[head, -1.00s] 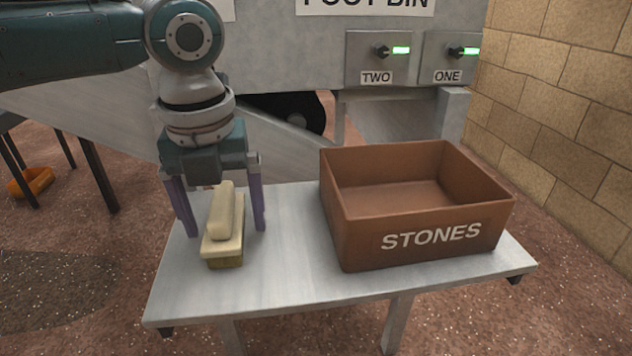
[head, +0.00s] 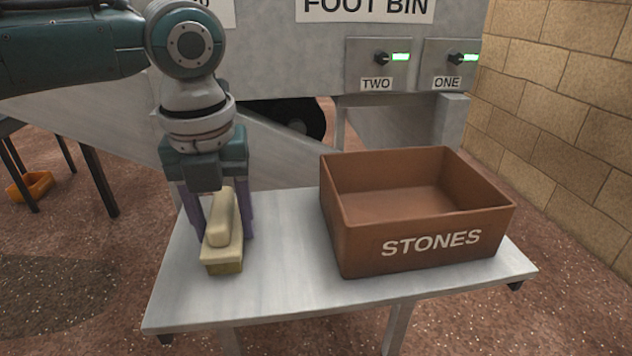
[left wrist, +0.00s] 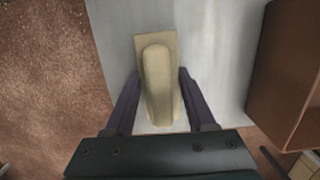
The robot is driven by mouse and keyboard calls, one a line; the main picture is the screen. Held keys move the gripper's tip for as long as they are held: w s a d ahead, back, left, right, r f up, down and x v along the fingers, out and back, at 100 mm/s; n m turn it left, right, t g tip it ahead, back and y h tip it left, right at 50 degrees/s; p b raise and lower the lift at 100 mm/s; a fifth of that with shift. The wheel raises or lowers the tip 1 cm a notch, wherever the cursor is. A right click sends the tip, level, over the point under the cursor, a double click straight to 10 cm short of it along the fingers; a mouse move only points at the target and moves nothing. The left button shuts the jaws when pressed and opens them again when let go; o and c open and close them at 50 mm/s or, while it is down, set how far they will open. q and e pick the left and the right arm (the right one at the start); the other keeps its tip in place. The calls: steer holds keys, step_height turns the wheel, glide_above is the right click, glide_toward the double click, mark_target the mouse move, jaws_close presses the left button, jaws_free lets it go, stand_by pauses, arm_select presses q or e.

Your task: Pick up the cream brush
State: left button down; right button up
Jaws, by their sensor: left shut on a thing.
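The cream brush (head: 221,237) has a raised handle along its back and sits at the left part of the grey table (head: 285,275). My left gripper (head: 222,228) points down over it, with its purple fingers shut on the brush's two long sides. In the left wrist view the brush (left wrist: 158,85) lies lengthwise between the fingers (left wrist: 157,90), which touch its sides. The brush appears to be at table level; whether it is clear of the surface I cannot tell. My right gripper is not in view.
A brown open box marked STONES (head: 425,240) stands on the right of the table and looks empty. Behind is a grey machine with switch panels TWO (head: 376,66) and ONE (head: 447,65). An orange container (head: 30,186) is on the floor at left. The table's front middle is clear.

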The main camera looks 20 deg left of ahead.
mark_target(220, 204)
arm_select(q)
steer(key=shift+r, duration=0.1)
step_height(220, 204, up, 20)
steer(key=p, duration=0.7)
